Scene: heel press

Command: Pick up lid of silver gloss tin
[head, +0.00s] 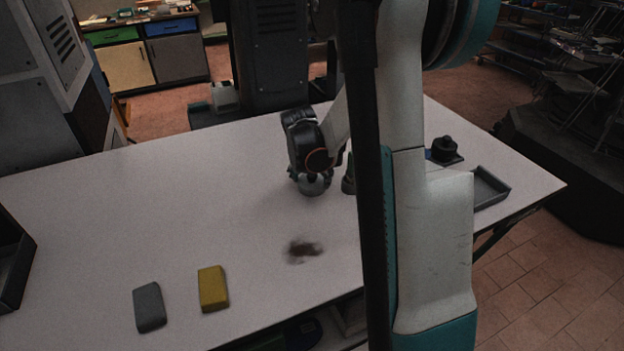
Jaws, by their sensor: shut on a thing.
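The silver gloss tin (312,188) stands on the white table, back of centre, right under my gripper (312,180). My gripper points down and its fingers close around the top of the tin, where the lid is. The fingers and wrist hide most of the lid, so I cannot tell whether it is apart from the tin. My gripper is shut on the lid.
A dark upright object (348,180) stands close right of the tin, partly behind my arm. A grey tray (490,188) and black stand (445,151) are right. The table's left middle is clear.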

